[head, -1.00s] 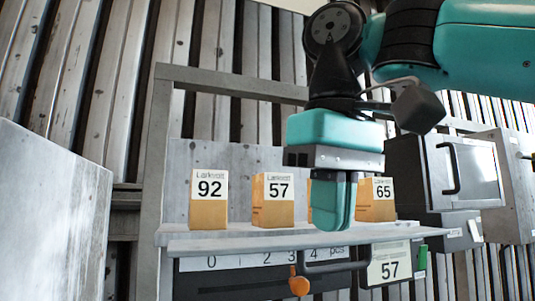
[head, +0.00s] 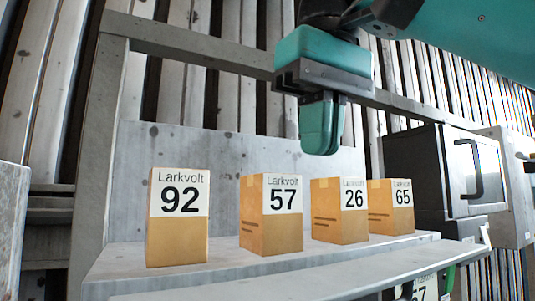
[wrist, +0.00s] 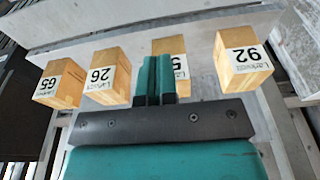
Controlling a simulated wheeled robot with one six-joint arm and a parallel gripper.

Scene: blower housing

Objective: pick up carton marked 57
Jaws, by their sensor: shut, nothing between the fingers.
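The carton marked 57 (head: 270,214) is a tan box with a white label, upright on a grey shelf (head: 215,262). It stands between the carton marked 92 (head: 178,216) and the carton marked 26 (head: 340,210). In the wrist view, carton 57 (wrist: 172,47) is partly hidden behind my fingers, with only part of its label showing. My gripper (head: 322,125) is shut and empty. In the head view it hangs above the row of cartons, over the space between cartons 57 and 26, clear of them.
The carton marked 65 (head: 391,206) stands at the row's right end, close to carton 26. A grey back panel (head: 235,165) rises behind the row. A dark box with a handle (head: 440,175) is to the right.

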